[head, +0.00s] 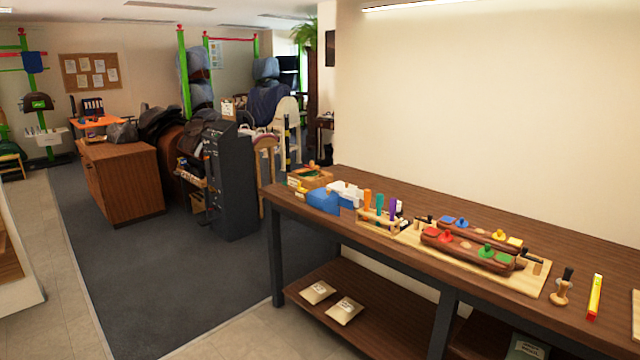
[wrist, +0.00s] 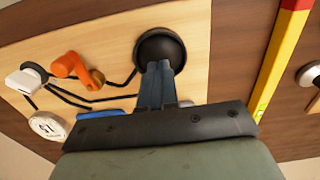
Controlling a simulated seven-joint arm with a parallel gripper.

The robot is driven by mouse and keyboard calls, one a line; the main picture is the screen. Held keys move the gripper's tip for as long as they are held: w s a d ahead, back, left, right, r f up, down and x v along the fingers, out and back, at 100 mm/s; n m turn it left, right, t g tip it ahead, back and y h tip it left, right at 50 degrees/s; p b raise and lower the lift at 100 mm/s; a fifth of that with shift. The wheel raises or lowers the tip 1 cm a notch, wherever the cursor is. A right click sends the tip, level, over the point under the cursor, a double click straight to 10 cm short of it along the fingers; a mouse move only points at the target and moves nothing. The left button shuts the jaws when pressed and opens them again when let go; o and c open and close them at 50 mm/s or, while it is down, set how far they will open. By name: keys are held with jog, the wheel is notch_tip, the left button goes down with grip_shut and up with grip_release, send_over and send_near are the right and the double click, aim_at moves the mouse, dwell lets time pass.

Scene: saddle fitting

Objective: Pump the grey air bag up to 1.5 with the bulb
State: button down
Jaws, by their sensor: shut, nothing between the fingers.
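In the wrist view, my gripper (wrist: 156,66) has its two fingers together. The tips lie over the lower part of a round black bulb (wrist: 160,45) on a pale wooden board (wrist: 110,30). I cannot tell whether they touch it. Black hoses (wrist: 100,97) run left from the bulb, past an orange lever (wrist: 72,66) and a white fitting (wrist: 26,80). A round white dial (wrist: 47,127) lies lower left; its reading is too small to make out. A blue piece (wrist: 92,107) is partly hidden by my gripper. I cannot make out the grey air bag. My gripper does not show in the head view.
A yellow and red bar (head: 595,296) lies on the bench (head: 460,205), and it shows close right of the board in the wrist view (wrist: 277,60).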

jog(key=shift+r, duration=1.65)
notch_tip(320, 180, up, 5)
dwell(0.6)
